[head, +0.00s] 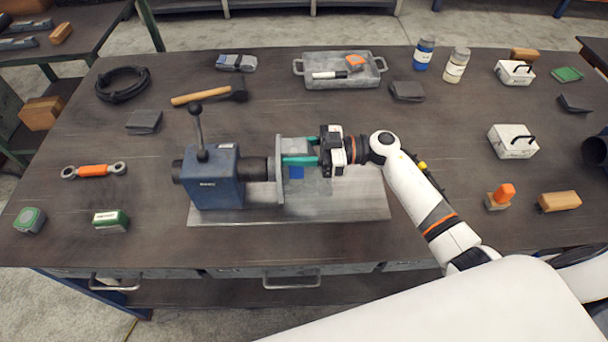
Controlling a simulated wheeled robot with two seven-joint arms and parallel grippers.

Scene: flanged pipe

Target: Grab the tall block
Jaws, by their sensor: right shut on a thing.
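A grey upright block or plate (280,180) stands at the right end of a dark pipe (256,170) that comes out of a blue housing (213,180). My right gripper (290,159) reaches in from the right with its teal fingers level. Their tips are at the upper right side of the grey block, and the gripper is shut on it as far as I can tell. The fingers and gripper body hide part of what lies between them. A small blue patch (296,173) shows just below the fingers. My left gripper is not in view.
A pale metal base plate (350,207) lies under the housing. A hammer (210,93) and a grey tray (310,82) lie behind. An orange turnbuckle (94,171) lies at the left. White cases (512,142) and an orange-topped stamp (499,197) stand at the right.

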